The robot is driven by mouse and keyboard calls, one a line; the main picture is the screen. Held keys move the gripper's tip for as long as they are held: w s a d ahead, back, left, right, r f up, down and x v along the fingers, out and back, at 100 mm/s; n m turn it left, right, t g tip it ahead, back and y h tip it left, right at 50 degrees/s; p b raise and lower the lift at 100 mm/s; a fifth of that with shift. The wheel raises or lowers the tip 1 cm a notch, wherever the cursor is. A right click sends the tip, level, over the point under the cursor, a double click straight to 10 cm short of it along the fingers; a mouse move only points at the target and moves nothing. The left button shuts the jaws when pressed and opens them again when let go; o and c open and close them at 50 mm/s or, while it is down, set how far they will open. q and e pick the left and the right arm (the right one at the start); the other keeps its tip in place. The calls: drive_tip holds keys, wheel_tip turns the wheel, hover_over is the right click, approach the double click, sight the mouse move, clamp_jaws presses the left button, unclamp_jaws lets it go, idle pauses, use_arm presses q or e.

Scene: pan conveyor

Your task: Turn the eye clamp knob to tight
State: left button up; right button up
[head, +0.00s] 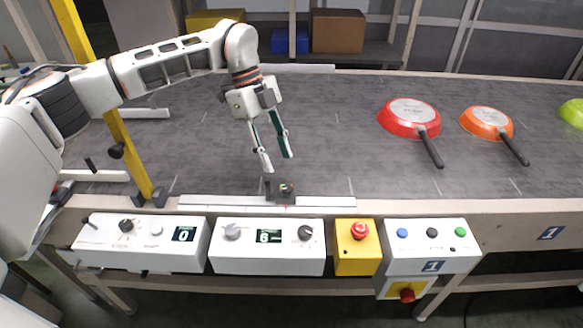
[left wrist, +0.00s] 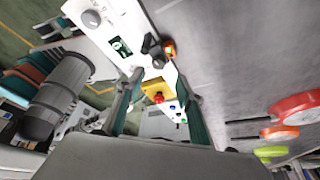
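A small dark photo-eye unit (head: 287,190) sits on the pale rail at the conveyor's near edge. A short dark upright piece (head: 268,188) at its left may be its clamp knob; its setting cannot be read. In the left wrist view the dark unit (left wrist: 152,46) shows with a round orange-red part (left wrist: 168,49) beside it. My left gripper (head: 278,163) is open and empty, pointing down just above and behind the unit, apart from it. Its two fingers also show in the left wrist view (left wrist: 160,78). My right gripper is not in view.
Below the edge are a control box (head: 268,262) reading 6, another (head: 140,254) reading 0, a yellow stop box (head: 357,262) and a button box (head: 432,264). A yellow post (head: 130,160) stands left. Red (head: 398,112) and orange (head: 478,118) pans lie right.

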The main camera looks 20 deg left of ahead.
sight(287, 188)
use_arm(q)
drive_tip(key=b+x, duration=0.2)
drive_tip(key=x, duration=0.2)
drive_tip(key=shift+s+f+b, duration=0.25)
drive_tip(key=shift+f+b, duration=0.05)
drive_tip(key=shift+b, duration=0.05)
drive_tip(key=b+x, duration=0.1)
drive_tip(key=x, duration=0.1)
drive_tip(key=shift+d+f+b, duration=0.15)
drive_tip(key=shift+f+b, duration=0.2)
drive_tip(key=shift+f, duration=0.05)
drive_tip(key=shift+d+f, duration=0.15)
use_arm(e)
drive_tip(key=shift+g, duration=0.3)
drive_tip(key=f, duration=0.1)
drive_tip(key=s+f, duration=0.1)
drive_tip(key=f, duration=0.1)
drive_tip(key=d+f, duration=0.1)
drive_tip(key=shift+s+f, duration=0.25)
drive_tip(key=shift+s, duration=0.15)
use_arm(q)
drive_tip(key=shift+c, duration=0.4)
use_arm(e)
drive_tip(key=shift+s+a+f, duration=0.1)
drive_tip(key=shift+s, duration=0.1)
use_arm(q)
clamp_jaws()
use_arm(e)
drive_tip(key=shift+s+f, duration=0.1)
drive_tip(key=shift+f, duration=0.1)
